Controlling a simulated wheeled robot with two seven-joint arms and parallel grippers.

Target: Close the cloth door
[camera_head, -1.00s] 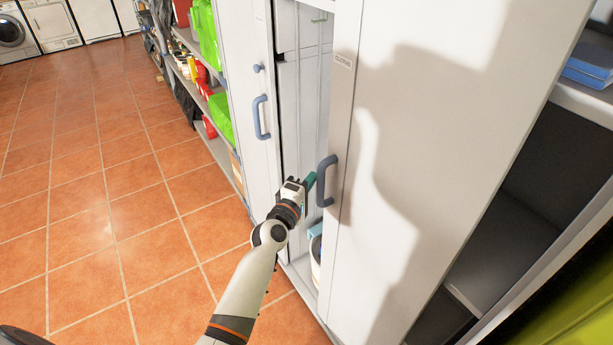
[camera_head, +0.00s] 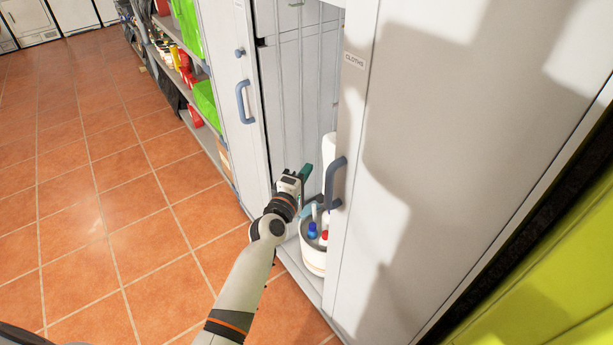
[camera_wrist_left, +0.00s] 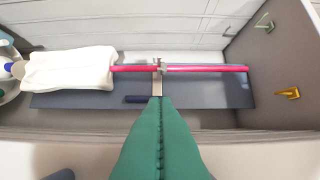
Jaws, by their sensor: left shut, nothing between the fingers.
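The cloth door (camera_head: 430,160) is the large white panel on the right in the head view, with a "CLOTHS" label (camera_head: 355,61) and a blue-grey handle (camera_head: 335,183). It stands partly open, leaving a gap into the cabinet. My left gripper (camera_head: 304,174) is at this gap, just left of the handle, with its green fingers shut and empty. In the left wrist view the shut green fingers (camera_wrist_left: 160,140) point into the cabinet interior. My right gripper is not in view.
A white bucket (camera_head: 312,245) with bottles stands at the cabinet bottom. The neighbouring door has its own handle (camera_head: 243,102). Shelves with green bins (camera_head: 205,105) are further left. Open tiled floor (camera_head: 110,220) lies left. A red rod (camera_wrist_left: 200,68) and white cloth (camera_wrist_left: 70,68) show inside.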

